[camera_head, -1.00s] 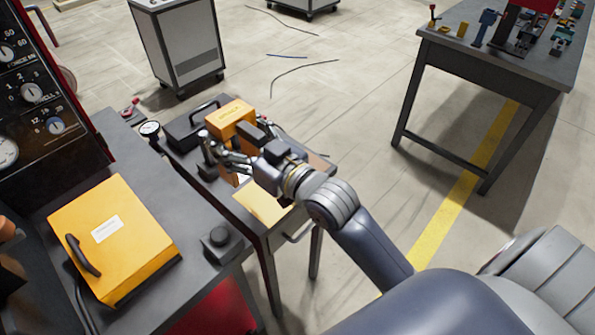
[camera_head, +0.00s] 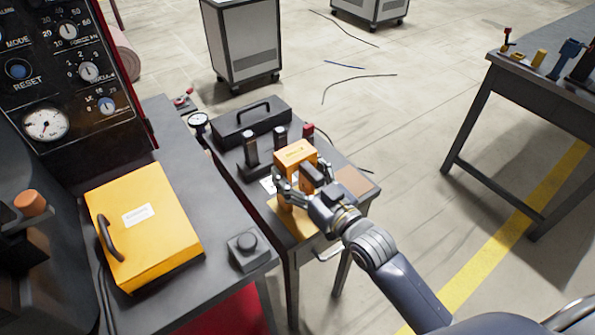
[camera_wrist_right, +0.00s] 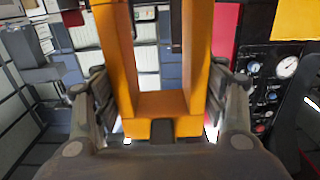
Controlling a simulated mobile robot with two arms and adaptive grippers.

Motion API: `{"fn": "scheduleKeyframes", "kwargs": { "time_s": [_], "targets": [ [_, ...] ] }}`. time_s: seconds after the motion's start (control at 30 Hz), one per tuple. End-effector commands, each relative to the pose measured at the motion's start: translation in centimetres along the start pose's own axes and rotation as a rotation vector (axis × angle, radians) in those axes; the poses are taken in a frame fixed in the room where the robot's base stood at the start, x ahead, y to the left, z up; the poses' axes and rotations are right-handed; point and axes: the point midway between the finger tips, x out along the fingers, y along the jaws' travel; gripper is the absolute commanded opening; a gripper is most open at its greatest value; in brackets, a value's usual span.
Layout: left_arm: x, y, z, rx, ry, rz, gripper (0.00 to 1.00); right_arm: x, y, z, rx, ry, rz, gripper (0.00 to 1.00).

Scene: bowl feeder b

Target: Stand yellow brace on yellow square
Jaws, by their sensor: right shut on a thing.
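The yellow brace (camera_head: 295,153) is a U-shaped, orange-yellow piece. My right gripper (camera_head: 298,183) is shut on it at the small table. In the right wrist view the brace (camera_wrist_right: 160,103) fills the space between the two fingers, its two arms running away from the camera. The yellow square (camera_head: 304,226) lies on the front part of the small table's top, partly hidden by the brace and my gripper. The brace is above or over the square; I cannot tell whether it touches. My left gripper is not in view.
The small table (camera_head: 232,172) also carries a black toolbox (camera_head: 250,121), several dark upright posts and a brown patch (camera_head: 353,181). A bench with a yellow case (camera_head: 145,228) and a black knob box (camera_head: 248,250) stands left. Open floor lies to the right.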

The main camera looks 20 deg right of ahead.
Motion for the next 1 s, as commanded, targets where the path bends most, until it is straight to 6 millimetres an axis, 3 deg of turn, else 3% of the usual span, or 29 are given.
{"fn": "scheduleKeyframes", "kwargs": {
  "time_s": [0.13,0.37,0.4,0.5,1.0],
  "targets": [
    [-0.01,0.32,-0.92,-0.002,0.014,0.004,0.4,0.02,0.0,-0.12,-0.001,0.008,0.0,0.27],
    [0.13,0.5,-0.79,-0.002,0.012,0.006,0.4,0.02,0.02,0.17,-0.001,0.007,0.0,0.27],
    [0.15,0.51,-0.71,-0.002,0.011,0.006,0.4,0.0,0.01,0.44,-0.001,0.002,0.0,0.69],
    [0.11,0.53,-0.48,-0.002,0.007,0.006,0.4,0.0,0.01,0.38,-0.001,0.002,0.0,0.86],
    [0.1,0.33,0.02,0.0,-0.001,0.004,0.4,-0.55,0.02,0.23,-0.001,0.0,0.0,0.86]
  ]
}}
